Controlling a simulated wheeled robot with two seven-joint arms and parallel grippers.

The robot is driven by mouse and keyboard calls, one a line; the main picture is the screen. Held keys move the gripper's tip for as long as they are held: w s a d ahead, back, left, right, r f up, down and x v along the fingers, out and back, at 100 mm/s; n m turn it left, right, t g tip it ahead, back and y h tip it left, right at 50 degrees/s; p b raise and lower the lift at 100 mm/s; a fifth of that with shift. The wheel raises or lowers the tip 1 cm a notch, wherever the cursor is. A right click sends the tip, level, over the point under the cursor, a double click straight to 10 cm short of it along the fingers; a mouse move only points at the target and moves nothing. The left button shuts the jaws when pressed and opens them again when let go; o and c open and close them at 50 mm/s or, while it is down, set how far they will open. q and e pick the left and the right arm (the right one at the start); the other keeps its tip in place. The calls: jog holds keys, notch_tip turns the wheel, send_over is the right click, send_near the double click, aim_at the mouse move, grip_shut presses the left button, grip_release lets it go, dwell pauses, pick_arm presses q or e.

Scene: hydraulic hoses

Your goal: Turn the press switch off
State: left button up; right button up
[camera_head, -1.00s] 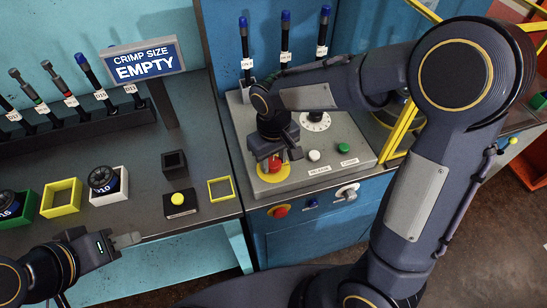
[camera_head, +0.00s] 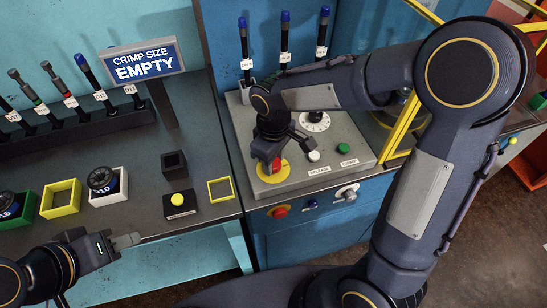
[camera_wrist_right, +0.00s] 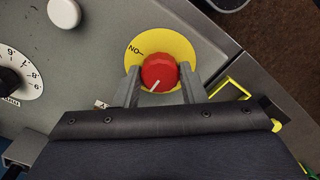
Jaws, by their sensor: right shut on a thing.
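The press switch is a red round knob (camera_wrist_right: 158,73) on a yellow disc (camera_wrist_right: 187,48) marked ON. In the right wrist view its white pointer line points down and left, away from the ON mark at upper left. My right gripper (camera_wrist_right: 161,88) has one finger on each side of the knob and is shut on it. In the head view the knob is mostly hidden under the gripper, above the yellow disc (camera_head: 270,173) on the grey panel (camera_head: 335,175). My left gripper (camera_head: 127,240) hangs at lower left, away from the panel; its finger gap is unclear.
The panel also has a white button (camera_head: 314,156), a green button (camera_head: 343,149) and a numbered dial (camera_head: 316,122). A red button (camera_head: 280,211) sits on the cabinet front below. A sign (camera_head: 146,62) reads CRIMP SIZE EMPTY. Yellow bars (camera_head: 401,130) stand right of the panel.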

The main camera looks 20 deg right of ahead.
aim_at(274, 162)
jog(key=o, duration=1)
notch_tip(274, 162, up, 8)
jog(key=shift+f, duration=0.1)
jog(key=shift+d, duration=0.1)
jog(key=s+d+m+t+y, duration=0.2)
jog(key=s+d+m, duration=0.2)
jog(key=s, duration=0.4)
jog(key=s+d+r+m+t+y, duration=0.1)
jog(key=s+d+m+t, duration=0.2)
jog(key=s, duration=0.5)
jog(key=d+m, duration=0.1)
jog(key=m, duration=0.1)
jog(key=shift+s+d+m+t+y, duration=0.3)
jog(key=shift+d+m+y, duration=0.1)
